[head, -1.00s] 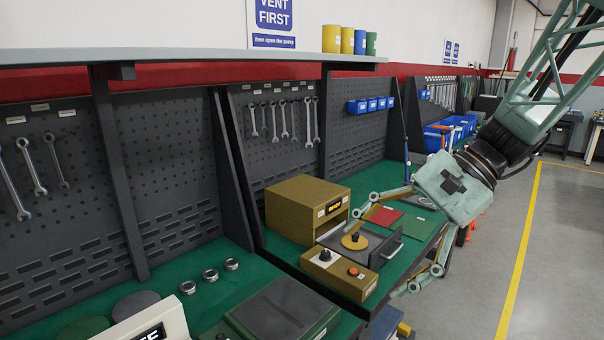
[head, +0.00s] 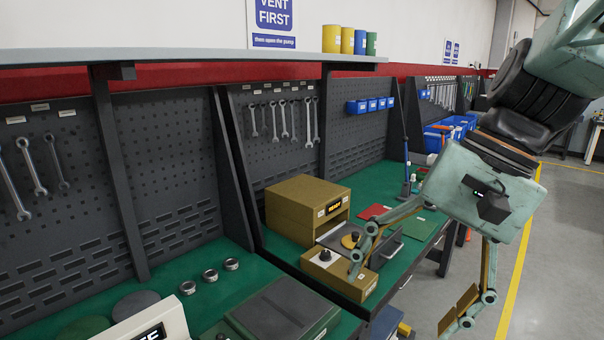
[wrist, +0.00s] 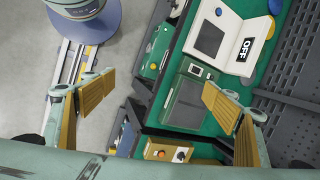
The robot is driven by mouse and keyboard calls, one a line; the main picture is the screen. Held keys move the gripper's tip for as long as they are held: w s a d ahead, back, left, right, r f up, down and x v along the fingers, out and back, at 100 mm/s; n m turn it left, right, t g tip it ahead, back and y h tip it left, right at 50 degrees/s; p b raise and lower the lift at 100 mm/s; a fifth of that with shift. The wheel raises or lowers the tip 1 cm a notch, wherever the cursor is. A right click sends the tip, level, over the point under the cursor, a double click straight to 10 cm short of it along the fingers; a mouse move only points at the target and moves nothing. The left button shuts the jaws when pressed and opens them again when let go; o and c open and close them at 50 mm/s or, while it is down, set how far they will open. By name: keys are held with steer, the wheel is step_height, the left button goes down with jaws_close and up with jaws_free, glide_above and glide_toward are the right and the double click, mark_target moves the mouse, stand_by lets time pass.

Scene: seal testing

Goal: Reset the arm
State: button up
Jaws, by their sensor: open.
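My gripper (head: 408,288) is a pale green adaptive gripper with ochre finger pads. In the head view it hangs at the front edge of the green bench, with one finger overlapping the bench items in the picture and the other over the grey floor. Its two fingers are spread wide and nothing is between them. In the wrist view my gripper (wrist: 158,102) also shows open and empty, with the bench front and floor below. My arm comes in from the upper right.
Floor (head: 567,250) to the right is open.

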steer(key=s+d+r+n+t+h, duration=0.2)
steer(key=s+d+n+t+h, duration=0.1)
steer(key=s, duration=0.9)
steer(key=shift+s+d+n+t+h, duration=0.35)
steer(key=shift+d+n+h, duration=0.35)
steer(key=shift+d+n, duration=0.65)
steer(key=shift+d, duration=0.15)
steer(key=shift+c, duration=0.4)
stand_by(3.2)
